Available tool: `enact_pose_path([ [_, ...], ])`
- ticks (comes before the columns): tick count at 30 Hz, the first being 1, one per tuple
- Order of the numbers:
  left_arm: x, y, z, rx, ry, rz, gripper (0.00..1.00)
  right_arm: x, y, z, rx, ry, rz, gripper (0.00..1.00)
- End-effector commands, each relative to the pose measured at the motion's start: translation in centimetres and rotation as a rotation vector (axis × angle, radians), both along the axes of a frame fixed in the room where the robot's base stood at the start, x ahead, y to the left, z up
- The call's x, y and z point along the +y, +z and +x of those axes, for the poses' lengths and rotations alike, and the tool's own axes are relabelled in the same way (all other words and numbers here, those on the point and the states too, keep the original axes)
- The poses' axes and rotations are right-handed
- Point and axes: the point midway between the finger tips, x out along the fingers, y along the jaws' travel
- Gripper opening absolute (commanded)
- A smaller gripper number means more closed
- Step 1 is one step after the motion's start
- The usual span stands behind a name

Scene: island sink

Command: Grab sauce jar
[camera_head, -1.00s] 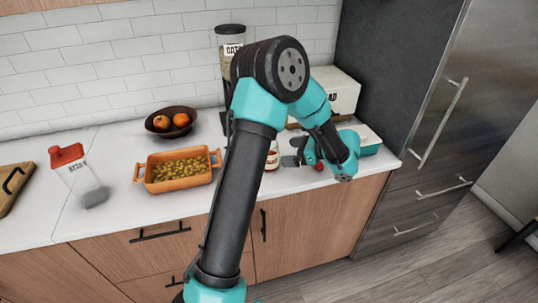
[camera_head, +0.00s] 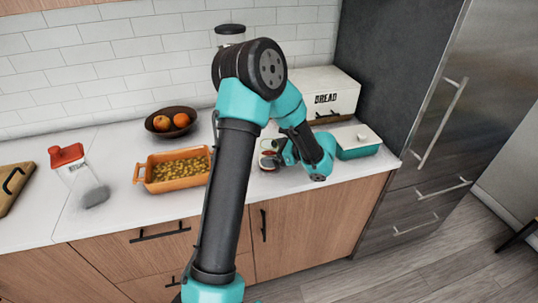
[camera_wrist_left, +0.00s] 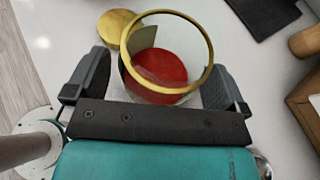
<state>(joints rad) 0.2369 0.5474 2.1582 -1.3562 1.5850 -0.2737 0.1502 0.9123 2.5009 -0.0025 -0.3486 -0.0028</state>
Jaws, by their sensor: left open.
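The sauce jar (camera_wrist_left: 160,72) is an open glass jar with a gold rim and red sauce inside. In the left wrist view it sits between the two dark fingers of my left gripper (camera_wrist_left: 157,68), which is open around it. A round gold lid (camera_wrist_left: 115,28) lies on the counter beside the jar. In the head view the jar (camera_head: 267,161) stands on the white counter, partly hidden by my left gripper (camera_head: 278,152). My right gripper is in neither view.
An orange baking dish (camera_head: 173,184) and a fruit bowl (camera_head: 155,124) stand left of the jar. A bread box (camera_head: 337,95) and a teal butter dish (camera_head: 357,154) stand to the right.

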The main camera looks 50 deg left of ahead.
Motion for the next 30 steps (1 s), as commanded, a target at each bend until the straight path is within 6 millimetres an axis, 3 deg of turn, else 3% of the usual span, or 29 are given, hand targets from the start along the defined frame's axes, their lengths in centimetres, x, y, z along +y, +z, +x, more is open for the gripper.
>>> enact_pose_path([
  [17,0.54,-0.26,-0.26,-0.001,-0.001,-0.001,1.00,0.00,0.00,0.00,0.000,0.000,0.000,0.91],
  [30,0.54,-0.26,-0.26,-0.001,-0.001,-0.001,0.58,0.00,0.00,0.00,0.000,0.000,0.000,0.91],
])
